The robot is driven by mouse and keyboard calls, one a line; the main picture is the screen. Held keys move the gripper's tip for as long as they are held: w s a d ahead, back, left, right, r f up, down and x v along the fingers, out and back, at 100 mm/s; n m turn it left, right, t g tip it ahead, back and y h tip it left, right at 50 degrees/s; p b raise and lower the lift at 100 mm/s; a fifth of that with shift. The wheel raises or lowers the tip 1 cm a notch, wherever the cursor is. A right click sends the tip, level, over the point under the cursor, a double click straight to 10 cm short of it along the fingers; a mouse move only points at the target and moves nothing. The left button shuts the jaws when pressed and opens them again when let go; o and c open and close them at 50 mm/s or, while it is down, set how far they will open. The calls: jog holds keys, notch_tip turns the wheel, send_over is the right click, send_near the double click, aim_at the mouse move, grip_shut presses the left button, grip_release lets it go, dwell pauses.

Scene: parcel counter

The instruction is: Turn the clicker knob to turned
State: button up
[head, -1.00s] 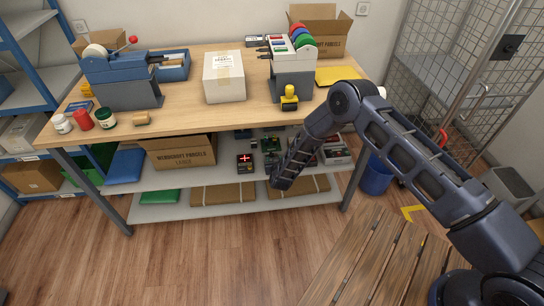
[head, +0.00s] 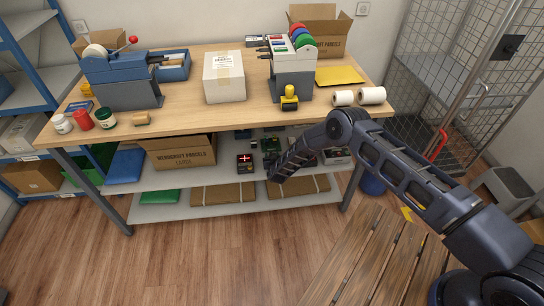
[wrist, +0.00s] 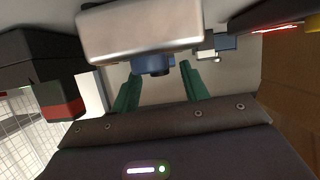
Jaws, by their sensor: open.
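In the wrist view, a small blue knob (wrist: 154,65) sticks out from a pale metallic box (wrist: 150,28); I take it for the clicker knob, though no label shows. My gripper (wrist: 158,80) is open, with its green fingers apart on the left and right of the knob. The fingertips are close to the knob; whether they touch it, I cannot tell. The knob's pointer or marking is not visible, so its setting cannot be read. In the head view my forearm reaches to the shelf under the table, and it hides the gripper and the knob.
A black box with a red display (head: 245,160) stands on the shelf left of my arm. A cardboard box (head: 180,152) is further left. In the wrist view a dark box with a red part (wrist: 62,102) lies left of the fingers. The tabletop (head: 190,108) is above.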

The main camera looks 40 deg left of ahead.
jog(key=shift+w+a+f, duration=0.2)
jog(key=shift+w+a, duration=0.15)
jog(key=shift+a, duration=0.05)
grip_shut()
jog(key=shift+s+a+m+t+h, duration=0.1)
jog(key=shift+m+t+h, duration=0.45)
jog(key=shift+m+h, duration=0.25)
jog(key=shift+s+a+m+t+h, duration=0.1)
jog(key=shift+m+t+h, duration=0.45)
jog(key=shift+m+h, duration=0.2)
jog(key=shift+a+m+t+h, duration=0.1)
jog(key=shift+m+t+h, duration=0.4)
jog(key=shift+m+h, duration=0.95)
